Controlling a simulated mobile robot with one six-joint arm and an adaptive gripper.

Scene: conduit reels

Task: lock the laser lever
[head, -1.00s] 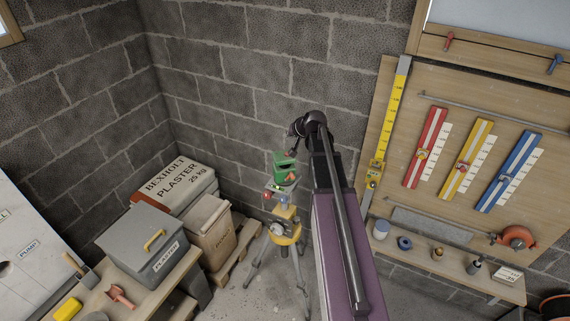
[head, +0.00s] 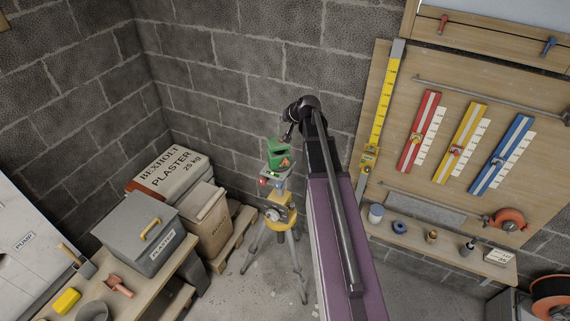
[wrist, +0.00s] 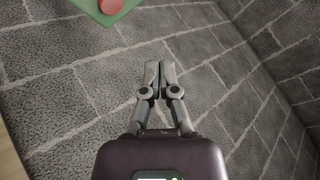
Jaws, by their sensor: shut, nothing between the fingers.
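The green laser (head: 278,156) stands on a yellow-headed tripod (head: 279,214) near the wall corner. An orange part shows on its front, and small red and blue knobs sit just below it. I cannot tell for sure which part is the lever. My gripper (head: 287,138) is shut and empty, close above the laser's upper right in the head view; I cannot tell whether it touches. In the wrist view my gripper (wrist: 159,72) has its fingertips together. A corner of a green body (wrist: 112,12) with a round red part (wrist: 110,5) shows at the top edge there.
A grey plaster bin (head: 137,234), a brown box (head: 205,219) and a plaster bag (head: 170,172) stand at left. A wooden board (head: 385,135) with coloured rails and a shelf (head: 460,255) is at right. Block walls rise behind the laser.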

